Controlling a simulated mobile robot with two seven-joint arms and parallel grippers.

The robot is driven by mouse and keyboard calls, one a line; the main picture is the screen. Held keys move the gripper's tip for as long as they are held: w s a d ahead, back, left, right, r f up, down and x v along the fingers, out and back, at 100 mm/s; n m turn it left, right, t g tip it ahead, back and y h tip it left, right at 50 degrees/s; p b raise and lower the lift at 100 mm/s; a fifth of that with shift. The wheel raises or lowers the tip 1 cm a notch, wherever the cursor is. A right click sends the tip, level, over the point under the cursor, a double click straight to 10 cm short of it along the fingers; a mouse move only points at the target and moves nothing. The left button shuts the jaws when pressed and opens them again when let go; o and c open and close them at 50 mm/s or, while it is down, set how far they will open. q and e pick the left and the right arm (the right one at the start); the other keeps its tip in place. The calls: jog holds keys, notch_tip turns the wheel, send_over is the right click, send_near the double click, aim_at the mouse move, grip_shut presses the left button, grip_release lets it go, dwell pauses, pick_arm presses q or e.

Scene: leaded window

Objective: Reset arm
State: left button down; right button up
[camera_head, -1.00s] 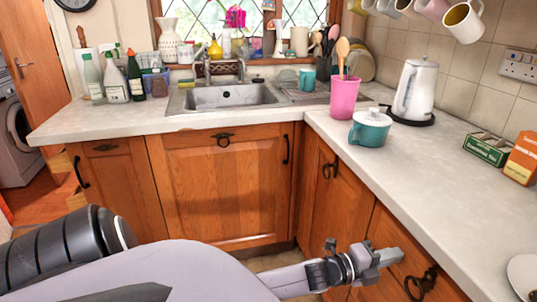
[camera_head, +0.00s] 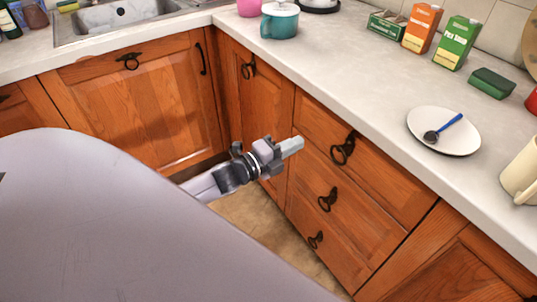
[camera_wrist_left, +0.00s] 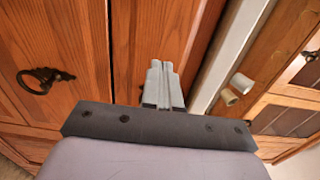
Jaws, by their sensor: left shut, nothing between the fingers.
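My left gripper (camera_head: 291,146) reaches in from the left in the head view, in front of the wooden drawer fronts and below the countertop edge. Its fingers are together and hold nothing. In the left wrist view the closed fingers (camera_wrist_left: 162,84) point toward the wooden cabinet fronts. Whether they touch the wood I cannot tell. My right gripper is not in view.
Drawers with dark ring handles (camera_head: 343,148) are beside the gripper. On the countertop (camera_head: 345,75) are a white plate (camera_head: 440,143) with a blue-handled utensil, a teal pot (camera_head: 279,22), cartons (camera_head: 457,43) and a cream mug (camera_head: 521,173). The floor (camera_head: 262,222) below is clear.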

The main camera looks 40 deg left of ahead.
pick_arm(q)
jog(key=v, duration=0.6)
jog(key=shift+s, duration=0.25)
jog(key=shift+a, duration=0.1)
jog(key=s+d+f+n+g+y+p, duration=0.2)
jog(key=s+d+f+n+g+p, duration=0.1)
jog(key=s+n, duration=0.5)
jog(key=s+d+f+n+g+y+p, duration=0.2)
jog(key=s+d+n, duration=0.4)
jog(key=s+n, duration=0.3)
jog(key=f+n+g+p, duration=0.1)
jog(key=f+n, duration=0.1)
jog(key=shift+n, duration=0.3)
jog(key=shift+d, duration=0.15)
